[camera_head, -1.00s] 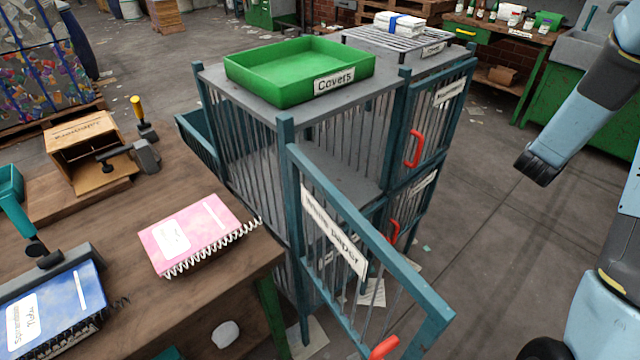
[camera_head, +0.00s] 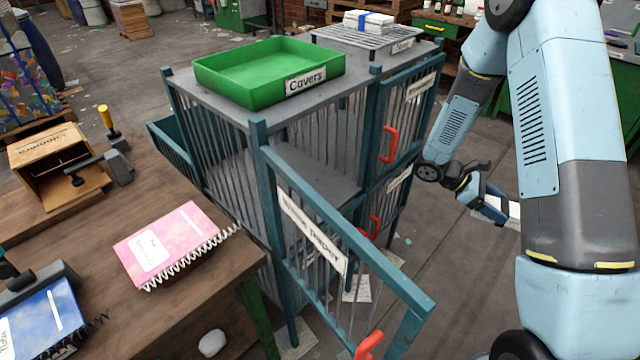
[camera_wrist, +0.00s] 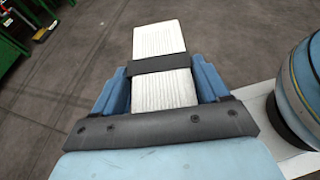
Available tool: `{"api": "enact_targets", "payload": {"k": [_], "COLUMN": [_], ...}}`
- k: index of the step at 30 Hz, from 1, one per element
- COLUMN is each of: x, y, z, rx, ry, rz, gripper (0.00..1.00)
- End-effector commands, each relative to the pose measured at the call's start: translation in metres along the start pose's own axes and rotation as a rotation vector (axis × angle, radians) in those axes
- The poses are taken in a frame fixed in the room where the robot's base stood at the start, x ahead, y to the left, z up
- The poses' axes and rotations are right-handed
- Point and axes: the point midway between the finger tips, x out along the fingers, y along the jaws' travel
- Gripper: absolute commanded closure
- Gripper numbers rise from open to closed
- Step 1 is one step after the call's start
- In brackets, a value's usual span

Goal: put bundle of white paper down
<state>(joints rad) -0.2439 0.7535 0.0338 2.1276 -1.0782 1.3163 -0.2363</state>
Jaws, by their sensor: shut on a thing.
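My gripper (camera_head: 490,203) hangs low over the floor, right of the wire cage and apart from it. It is shut on a bundle of white paper (camera_wrist: 160,38), which shows as a white strip in the head view (camera_head: 514,212). In the wrist view, the bundle is a lined white stack with a dark band across it, between my blue fingers (camera_wrist: 160,82). The cage's near door (camera_head: 345,245) stands open, with a label that seems to read "White paper". The cage shelf behind it (camera_head: 320,178) looks bare.
A green tray labelled "Covers" (camera_head: 240,93) sits on the cage. Another white stack with a blue band (camera_head: 368,19) lies on a rack behind it. A pink notebook (camera_head: 172,243) and a blue notebook (camera_head: 48,325) lie on the wooden bench (camera_head: 225,280). Floor right of the cage is open.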

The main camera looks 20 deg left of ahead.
Motion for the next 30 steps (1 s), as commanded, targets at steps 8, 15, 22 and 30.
{"api": "enact_targets", "payload": {"k": [8, 15, 22, 30], "x": [-0.042, -0.096, -0.162, -0.25], "y": [-0.065, -0.117, -0.156, -0.186], "z": [-0.042, -0.075, -0.103, -0.129], "rx": [0.157, 0.299, 0.439, 0.604], "ry": [0.0, 0.0, 0.0, 0.0], "rz": [-0.384, -0.729, -1.065, -1.468], "gripper": [0.67, 0.67, 0.67, 0.67]}}
